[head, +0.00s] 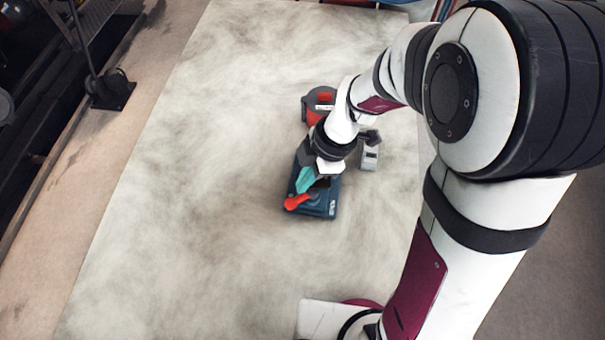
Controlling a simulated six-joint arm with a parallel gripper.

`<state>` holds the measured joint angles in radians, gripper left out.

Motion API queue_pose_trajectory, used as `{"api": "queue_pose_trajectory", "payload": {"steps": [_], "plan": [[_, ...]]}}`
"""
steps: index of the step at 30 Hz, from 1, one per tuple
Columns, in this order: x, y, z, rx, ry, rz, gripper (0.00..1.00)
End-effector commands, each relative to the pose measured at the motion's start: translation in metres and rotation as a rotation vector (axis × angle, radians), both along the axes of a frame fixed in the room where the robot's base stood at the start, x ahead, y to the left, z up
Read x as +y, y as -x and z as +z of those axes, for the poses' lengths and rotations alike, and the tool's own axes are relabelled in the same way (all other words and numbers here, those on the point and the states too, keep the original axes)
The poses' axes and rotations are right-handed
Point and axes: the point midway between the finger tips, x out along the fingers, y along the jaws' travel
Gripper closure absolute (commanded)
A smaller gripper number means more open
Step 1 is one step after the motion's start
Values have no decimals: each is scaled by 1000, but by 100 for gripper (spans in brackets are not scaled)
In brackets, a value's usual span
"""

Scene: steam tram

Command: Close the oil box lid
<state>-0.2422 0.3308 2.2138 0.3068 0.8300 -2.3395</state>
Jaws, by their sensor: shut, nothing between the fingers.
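The dark blue oil box (325,207) stands on the pale floor sheet near the middle of the head view. A red lever-like part (297,202) shows at its front left. My gripper (304,184) reaches down over the box with teal fingers, shut and empty. The fingertips appear close to the red part, but I cannot tell whether they touch it. My gripper and wrist hide the back of the box, and I cannot make out the lid or how far open it is.
A red container with a grey top (317,106) stands just behind my wrist. A small pale grey block-shaped device (370,157) stands to the right of the box. The pale sheet (190,200) is clear to the left and in front. Dark metalwork (108,90) stands at the far left.

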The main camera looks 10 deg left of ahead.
Motion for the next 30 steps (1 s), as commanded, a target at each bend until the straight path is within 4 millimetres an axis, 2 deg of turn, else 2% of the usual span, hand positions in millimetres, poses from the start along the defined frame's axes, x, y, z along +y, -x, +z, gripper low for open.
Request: {"api": "queue_pose_trajectory", "payload": {"steps": [14, 30], "plan": [[-6, -1, 0, 0, 0, -1, 100], [-24, -10, 0, 0, 0, -1, 100]]}}
